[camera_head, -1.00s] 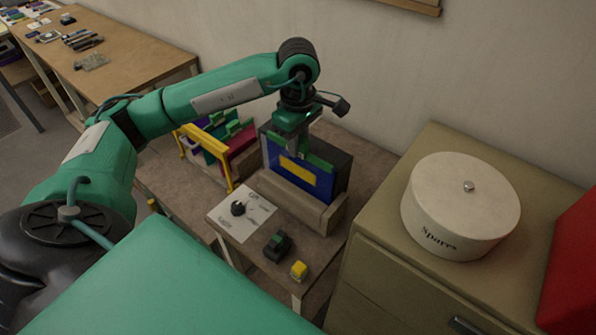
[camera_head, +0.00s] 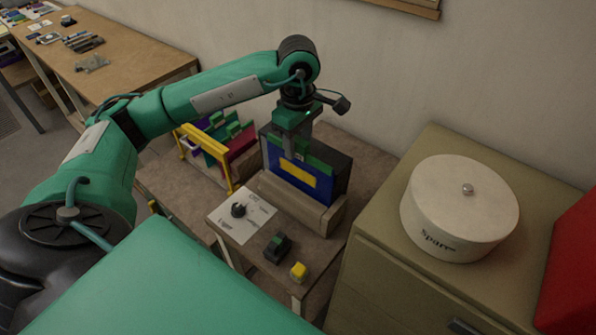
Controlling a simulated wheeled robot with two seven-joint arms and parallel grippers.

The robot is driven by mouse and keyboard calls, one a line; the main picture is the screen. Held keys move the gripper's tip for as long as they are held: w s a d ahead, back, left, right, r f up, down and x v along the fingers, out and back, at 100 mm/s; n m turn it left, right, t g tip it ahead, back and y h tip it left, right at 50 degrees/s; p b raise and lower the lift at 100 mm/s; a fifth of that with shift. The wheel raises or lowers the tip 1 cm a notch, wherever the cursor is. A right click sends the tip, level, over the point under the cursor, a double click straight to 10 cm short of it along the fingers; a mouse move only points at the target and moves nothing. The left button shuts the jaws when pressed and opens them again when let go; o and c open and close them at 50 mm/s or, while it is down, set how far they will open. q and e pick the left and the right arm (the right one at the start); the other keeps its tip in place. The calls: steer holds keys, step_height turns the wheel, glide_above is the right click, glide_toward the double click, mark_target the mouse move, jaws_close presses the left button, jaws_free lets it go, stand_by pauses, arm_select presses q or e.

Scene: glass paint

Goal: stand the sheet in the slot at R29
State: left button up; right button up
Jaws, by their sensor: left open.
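A blue sheet with a yellow rectangle (camera_head: 299,174) and green along its top edge stands upright in a brown slotted holder (camera_head: 290,205) on the small table. A dark panel stands right behind it. My left gripper (camera_head: 297,148) points down just above the sheet's top edge. Its jaws are open, though the fingertips are small and dark here. I cannot read any R29 label. My right gripper is not in view.
A yellow-framed rack (camera_head: 203,155) with several coloured sheets stands left of the holder. A white paper (camera_head: 241,213) with a dark knob, a dark green-topped block (camera_head: 277,247) and a yellow cube (camera_head: 298,271) are in front. A round white box (camera_head: 460,208) sits on the right cabinet.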

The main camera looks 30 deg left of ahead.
arm_select(q)
steer(key=shift+r+p, duration=1.15)
steer(key=shift+r, duration=1.85)
steer(key=shift+o, duration=0.2)
